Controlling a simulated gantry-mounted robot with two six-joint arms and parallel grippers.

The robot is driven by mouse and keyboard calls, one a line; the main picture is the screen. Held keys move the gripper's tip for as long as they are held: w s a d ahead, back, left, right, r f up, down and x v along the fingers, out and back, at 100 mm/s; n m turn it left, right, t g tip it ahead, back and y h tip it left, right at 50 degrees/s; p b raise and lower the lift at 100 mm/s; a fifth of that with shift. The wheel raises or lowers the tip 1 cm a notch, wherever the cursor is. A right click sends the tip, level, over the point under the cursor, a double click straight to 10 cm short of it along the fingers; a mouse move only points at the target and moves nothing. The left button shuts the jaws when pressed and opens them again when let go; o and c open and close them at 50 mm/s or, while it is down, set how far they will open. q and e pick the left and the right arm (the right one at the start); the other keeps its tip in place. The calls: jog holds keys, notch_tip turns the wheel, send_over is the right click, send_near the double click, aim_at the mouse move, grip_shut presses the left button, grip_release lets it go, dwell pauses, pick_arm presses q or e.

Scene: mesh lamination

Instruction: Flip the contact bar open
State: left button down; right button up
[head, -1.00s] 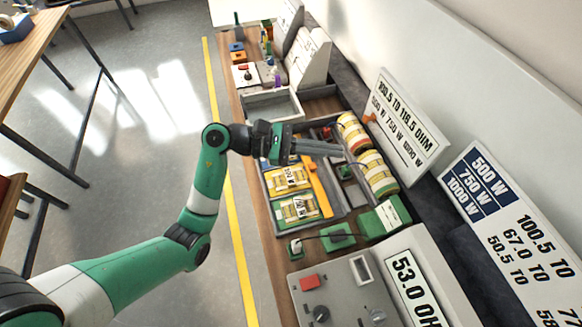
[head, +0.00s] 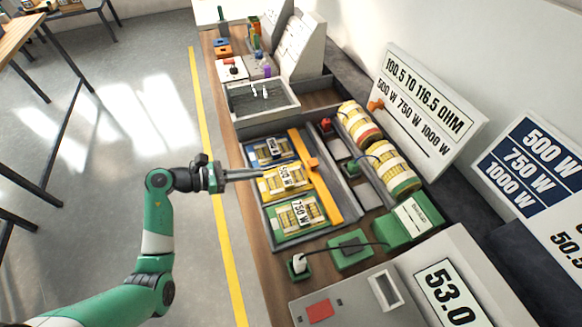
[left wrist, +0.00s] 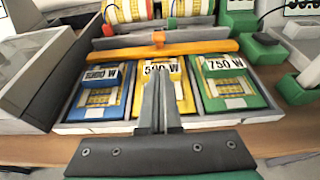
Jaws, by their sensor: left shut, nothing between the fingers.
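The orange contact bar (head: 328,195) lies lengthwise along the far side of the grey tray (head: 270,228), with a small orange knob (head: 313,163) near its middle. In the left wrist view the bar (left wrist: 200,47) runs across behind three mesh cards. The cards are blue (left wrist: 92,98), yellow "500 W" (left wrist: 178,92) and green "750 W" (left wrist: 228,85). My left gripper (head: 260,174) is shut and empty, just above the near edge of the yellow card and apart from the bar. Its fingers (left wrist: 159,82) cover part of that card. My right gripper is not in view.
Mesh rolls (head: 388,168) stand beyond the bar. A grey bin (head: 262,100) adjoins the tray at the back. A green block (head: 350,249) with a cable and a grey control box (head: 350,300) stand at the front. The floor left of the bench is open.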

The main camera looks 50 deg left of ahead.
pick_arm(q)
jog(key=b, duration=0.4)
send_near(312, 167)
jog(key=w+f, duration=0.2)
jog(key=w, duration=0.1)
jog(key=w+f, duration=0.1)
jog(key=w, duration=0.1)
jog(key=shift+w+d, duration=0.1)
jog(key=shift+d, duration=0.25)
jog(key=shift+w+d+r, duration=0.15)
jog(key=shift+w, duration=0.2)
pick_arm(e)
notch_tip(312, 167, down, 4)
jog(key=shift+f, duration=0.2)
